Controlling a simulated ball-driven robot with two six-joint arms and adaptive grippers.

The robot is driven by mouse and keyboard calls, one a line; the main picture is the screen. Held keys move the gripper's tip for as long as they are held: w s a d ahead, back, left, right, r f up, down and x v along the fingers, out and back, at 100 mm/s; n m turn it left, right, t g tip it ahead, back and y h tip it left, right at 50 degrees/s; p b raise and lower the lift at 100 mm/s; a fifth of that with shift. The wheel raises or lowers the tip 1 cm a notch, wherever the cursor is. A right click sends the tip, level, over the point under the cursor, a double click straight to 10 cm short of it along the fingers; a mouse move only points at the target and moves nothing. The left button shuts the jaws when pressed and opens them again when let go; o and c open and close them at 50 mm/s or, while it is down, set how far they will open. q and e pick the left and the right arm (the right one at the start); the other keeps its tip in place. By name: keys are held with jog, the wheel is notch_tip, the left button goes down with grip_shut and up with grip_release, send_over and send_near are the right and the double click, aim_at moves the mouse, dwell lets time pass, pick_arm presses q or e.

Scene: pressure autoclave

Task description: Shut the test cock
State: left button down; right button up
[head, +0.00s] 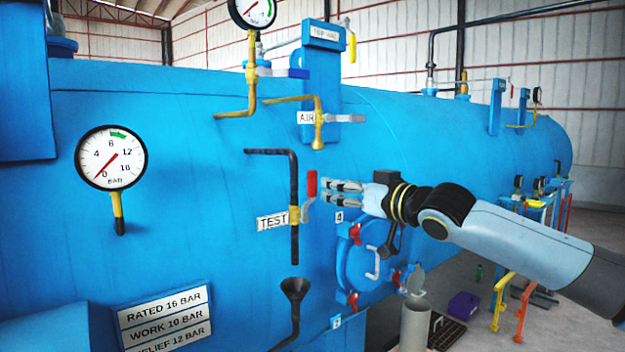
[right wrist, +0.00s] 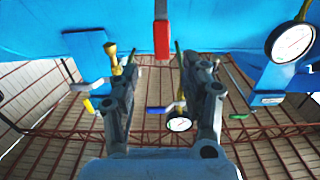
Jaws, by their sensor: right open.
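The test cock has a brass body (head: 294,214) on a black vertical pipe, beside a white TEST label (head: 272,221). Its lever has a red grip (head: 311,184) that stands upright, just right of the pipe. My right gripper (head: 325,187) is open, reaching in from the right with its fingertips close to the red grip. In the right wrist view the red grip (right wrist: 161,38) shows between and just beyond the open fingers (right wrist: 132,60). I cannot tell whether a finger touches it. My left gripper is not in view.
A black funnel (head: 295,290) sits below the pipe. The AIR cock (head: 318,118) is above. A round hatch with red knobs (head: 361,262) is at lower right of the cock. A large pressure gauge (head: 111,158) is at left. The blue shell around the cock is mostly bare.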

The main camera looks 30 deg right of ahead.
aim_at(314, 182)
jog(key=w, duration=0.6)
jog(key=w+a, duration=0.1)
jog(key=w, duration=0.2)
jog(key=shift+w, duration=0.15)
grip_shut()
